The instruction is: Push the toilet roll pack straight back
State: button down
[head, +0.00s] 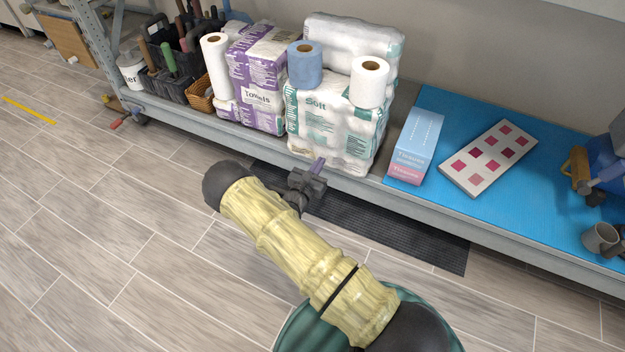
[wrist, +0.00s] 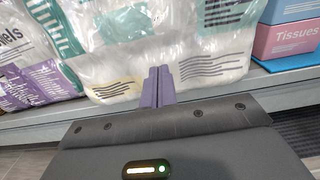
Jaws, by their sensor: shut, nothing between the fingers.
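The toilet roll pack (head: 335,118) is a clear-wrapped white pack with green print, marked "Soft", standing at the front of the rack's shelf. It also fills the upper middle of the wrist view (wrist: 160,50). My gripper (head: 318,165) is shut and empty, its purple fingers pointing at the lower front of the pack. In the wrist view the shut fingertips (wrist: 158,72) overlap the pack's lower front face; whether they touch it I cannot tell. Another white pack (head: 352,38) stands behind it.
A blue roll (head: 305,64) and a white roll (head: 369,82) sit on the pack's top. Purple towel packs (head: 254,75) stand close on the left, with a white roll (head: 215,68) beside them. A tissue box (head: 416,148) stands right, on a blue mat (head: 455,125).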

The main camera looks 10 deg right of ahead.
aim_at(326, 154)
jog(key=shift+x, duration=0.85)
jog(key=shift+d, duration=0.1)
jog(key=shift+w+d+r, duration=0.1)
jog(key=shift+w+d, duration=0.1)
jog(key=shift+w, duration=0.1)
jog(key=p+x, duration=0.1)
jog(key=x, duration=0.3)
jog(key=shift+p, duration=0.4)
jog(key=shift+w+d, duration=0.2)
jog(key=shift+s, duration=0.1)
